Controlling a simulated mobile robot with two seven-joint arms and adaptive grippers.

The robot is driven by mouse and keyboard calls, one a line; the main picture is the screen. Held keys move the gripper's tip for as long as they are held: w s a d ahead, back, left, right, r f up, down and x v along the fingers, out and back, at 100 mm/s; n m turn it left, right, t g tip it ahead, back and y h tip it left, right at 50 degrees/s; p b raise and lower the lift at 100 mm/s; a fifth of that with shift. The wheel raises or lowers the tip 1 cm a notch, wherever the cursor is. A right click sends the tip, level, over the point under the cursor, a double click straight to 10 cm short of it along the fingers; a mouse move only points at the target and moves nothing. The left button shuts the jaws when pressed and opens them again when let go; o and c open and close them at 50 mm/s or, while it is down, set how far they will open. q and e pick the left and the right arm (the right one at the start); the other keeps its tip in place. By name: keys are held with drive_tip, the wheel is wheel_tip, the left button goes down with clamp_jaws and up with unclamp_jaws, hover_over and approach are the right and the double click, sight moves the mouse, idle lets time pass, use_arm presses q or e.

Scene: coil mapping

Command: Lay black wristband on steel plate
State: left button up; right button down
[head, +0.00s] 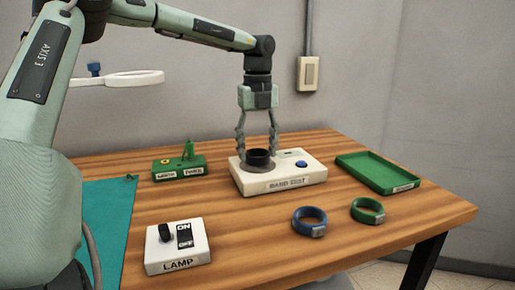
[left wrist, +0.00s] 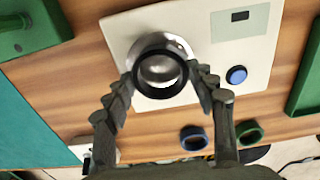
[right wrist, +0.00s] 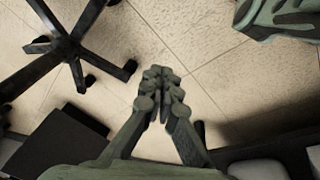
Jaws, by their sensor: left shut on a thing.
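The black wristband (head: 259,155) is between the fingers of my left gripper (head: 257,150), at the white band test box (head: 255,188). In the left wrist view the black wristband (left wrist: 137,82) is a ring, with the left fingertips on both sides of it. The round shiny steel plate (left wrist: 160,68) shows through and behind the ring. I cannot tell whether the band touches the plate. My right gripper (right wrist: 161,75) is away from the table above the floor, its fingers together and empty.
A blue wristband (head: 309,221) and a green wristband (head: 367,210) lie at the table's front right. A green tray (head: 378,171) stands at the right. A lamp switch box (head: 178,248), a green box (head: 178,167) and a teal mat (head: 108,225) are to the left.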

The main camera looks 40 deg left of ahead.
use_arm(q)
drive_tip(key=shift+f, duration=0.2)
use_arm(e)
drive_tip(key=shift+s+f, duration=0.2)
drive_tip(key=shift+f, duration=0.05)
use_arm(q)
drive_tip(key=shift+f, duration=0.25)
drive_tip(key=o, duration=0.9)
drive_tip(key=shift+o, duration=0.2)
use_arm(e)
drive_tip(key=shift+w+r, duration=0.45)
drive_tip(key=shift+r, duration=0.2)
use_arm(q)
drive_tip(key=shift+r, duration=0.1)
